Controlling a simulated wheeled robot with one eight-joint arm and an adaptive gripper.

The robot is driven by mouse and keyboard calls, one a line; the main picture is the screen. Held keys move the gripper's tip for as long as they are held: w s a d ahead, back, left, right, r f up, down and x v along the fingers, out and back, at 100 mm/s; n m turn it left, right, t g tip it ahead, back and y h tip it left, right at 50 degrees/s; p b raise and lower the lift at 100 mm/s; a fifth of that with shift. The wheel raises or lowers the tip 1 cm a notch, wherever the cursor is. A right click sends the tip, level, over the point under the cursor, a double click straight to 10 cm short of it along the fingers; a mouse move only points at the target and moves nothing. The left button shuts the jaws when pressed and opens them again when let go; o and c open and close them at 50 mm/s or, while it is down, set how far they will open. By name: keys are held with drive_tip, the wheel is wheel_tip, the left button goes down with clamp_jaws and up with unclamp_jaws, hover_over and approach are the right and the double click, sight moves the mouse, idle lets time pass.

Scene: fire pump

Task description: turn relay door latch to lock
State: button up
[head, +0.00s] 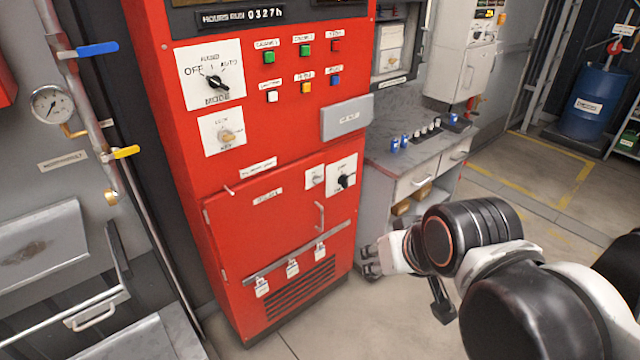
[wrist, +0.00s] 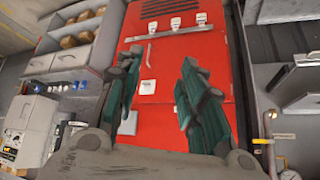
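The red cabinet (head: 240,225) has a lower door with an upright handle (head: 320,216) near its right edge. A white plate with a black knob, which looks like the latch (head: 343,181), sits at the door's upper right, beside a smaller pale plate (head: 315,177). My gripper (head: 371,261) is right of the cabinet, below the latch's height and apart from it. In the wrist view my gripper (wrist: 155,95) is open and empty, its two green-grey fingers spread in front of the door. The handle (wrist: 149,54) shows upside down there. I cannot make out the black knob in that view.
A grey workbench (head: 405,155) with drawers and small blue items stands right of the cabinet. Several padlock-like tags hang from a bar (head: 295,254) on the door. Mode and key switches (head: 214,82) are higher up. Open floor (head: 330,320) lies in front.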

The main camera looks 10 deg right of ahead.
drive_tip(key=shift+o, duration=0.4)
drive_tip(key=w+a+m+t+y+b, duration=0.1)
drive_tip(key=w+a+m+y, duration=0.2)
drive_tip(key=w+m, duration=0.4)
drive_tip(key=w, duration=0.8)
drive_tip(key=shift+a+r, duration=0.15)
drive_tip(key=shift+r, duration=0.2)
drive_tip(key=w+f+m+t+y+b, duration=0.3)
drive_tip(key=w+m, duration=0.4)
drive_tip(key=w, duration=0.8)
drive_tip(key=m+t+y+b, duration=0.2)
drive_tip(key=m+t+b, duration=0.3)
drive_tip(key=m, duration=1.1)
approach(320, 182)
drive_tip(key=x, duration=0.9)
drive_tip(key=shift+w, duration=0.25)
drive_tip(key=shift+a+f, duration=0.1)
drive_tip(key=shift+c, duration=0.3)
drive_tip(key=c, duration=1)
